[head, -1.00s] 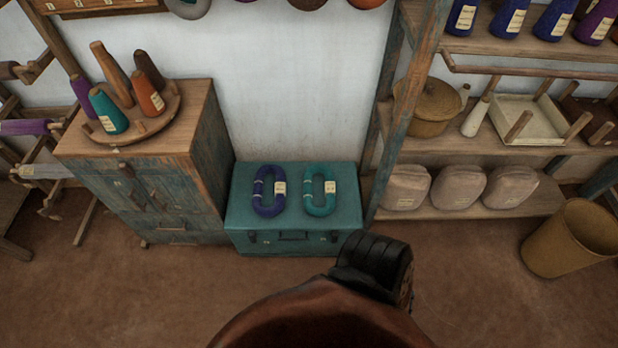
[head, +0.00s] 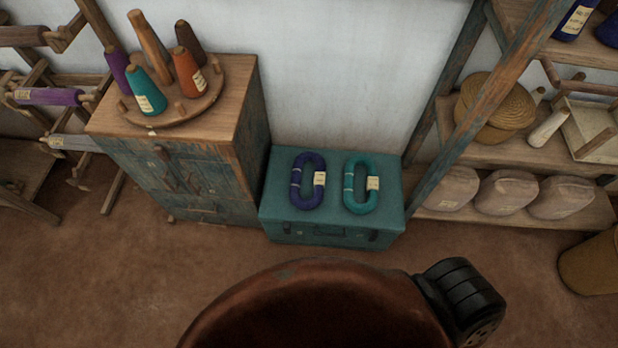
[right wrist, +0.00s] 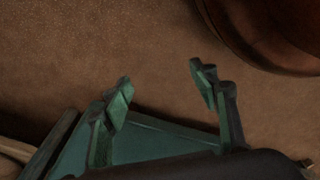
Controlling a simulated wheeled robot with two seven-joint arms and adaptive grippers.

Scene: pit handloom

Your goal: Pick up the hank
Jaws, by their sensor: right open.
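Two oval hanks lie flat, side by side and apart, on the teal chest (head: 290,232) in the head view. The purple-blue hank (head: 307,181) is on the left and the teal hank (head: 360,184) on the right; each has a pale label. My right gripper (right wrist: 162,82) shows in the right wrist view, its two fingers wide apart with nothing between them. A teal surface, likely the chest (right wrist: 165,143), lies beyond the fingers there. No hank shows in that view. My left gripper is not in view.
A worn wooden cabinet (head: 190,180) with a round tray of yarn cones stands left of the chest. A shelf post (head: 480,115) and shelf with wrapped bundles (head: 508,191) are close on the right. A basket (head: 590,262) stands at far right. Open floor lies in front.

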